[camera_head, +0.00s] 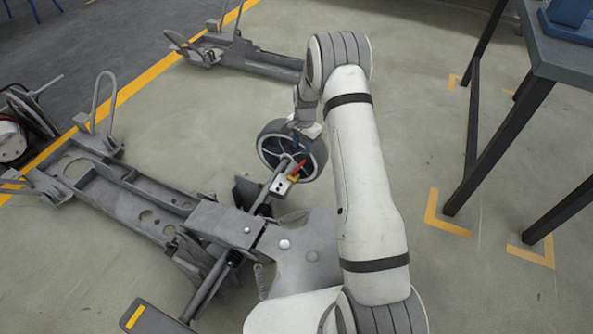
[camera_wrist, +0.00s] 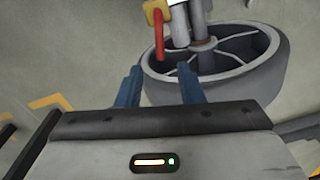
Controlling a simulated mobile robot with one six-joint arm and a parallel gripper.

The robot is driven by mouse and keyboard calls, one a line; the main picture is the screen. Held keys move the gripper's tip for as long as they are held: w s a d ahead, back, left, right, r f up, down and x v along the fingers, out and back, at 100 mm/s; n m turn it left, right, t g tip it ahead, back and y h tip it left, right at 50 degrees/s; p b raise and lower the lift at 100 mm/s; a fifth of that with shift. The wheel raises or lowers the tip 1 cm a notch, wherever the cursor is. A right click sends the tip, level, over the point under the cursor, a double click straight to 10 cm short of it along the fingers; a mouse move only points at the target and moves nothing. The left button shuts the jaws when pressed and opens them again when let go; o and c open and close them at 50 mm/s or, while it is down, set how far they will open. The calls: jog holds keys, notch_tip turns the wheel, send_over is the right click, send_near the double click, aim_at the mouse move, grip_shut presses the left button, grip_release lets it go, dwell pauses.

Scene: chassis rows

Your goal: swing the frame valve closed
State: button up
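The frame valve has a yellow body (camera_head: 293,178) and a red handle (camera_head: 299,167), mounted on the grey chassis frame beside a wheel. In the wrist view the red handle (camera_wrist: 159,38) extends from the yellow body (camera_wrist: 156,12) toward my gripper. My gripper (camera_wrist: 160,75) has two blue fingers spread apart with nothing between them. The handle's end appears just beyond the fingertips, roughly in line with the gap; I cannot tell the exact distance. In the head view my gripper (camera_head: 301,143) is over the wheel, partly hidden by my arm.
The grey wheel (camera_head: 272,147) is close by, and fills much of the wrist view (camera_wrist: 210,75). The chassis frame (camera_head: 150,205) stretches left. Another chassis (camera_head: 265,62) lies behind. A dark table (camera_head: 560,55) stands at right, with clear floor (camera_head: 430,130) between.

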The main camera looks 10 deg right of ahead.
aim_at(301, 163)
jog(key=f+b, duration=0.1)
jog(key=f, duration=0.2)
jog(key=f+b, duration=0.1)
jog(key=f, duration=0.2)
jog(key=f+b, duration=0.1)
jog(key=f, duration=0.3)
jog(key=shift+w+a, duration=0.15)
jog(key=shift+w, duration=0.2)
grip_shut()
